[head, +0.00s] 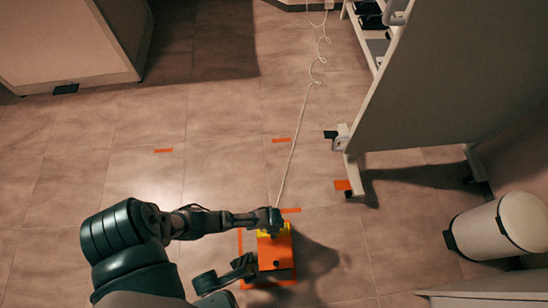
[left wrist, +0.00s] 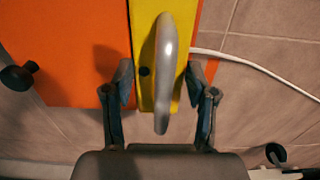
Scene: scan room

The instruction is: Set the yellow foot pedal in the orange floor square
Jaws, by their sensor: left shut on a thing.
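The arm and pedal hide part of the square, and I cannot tell whether the pedal touches the floor.
A white cable (head: 293,140) runs from the pedal up the floor. A grey panel (head: 460,75) on a wheeled stand is at the right, with a white bin (head: 495,228) below it. Small orange tape pieces (head: 163,151) lie on open tiles. A cabinet (head: 65,40) stands upper left.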

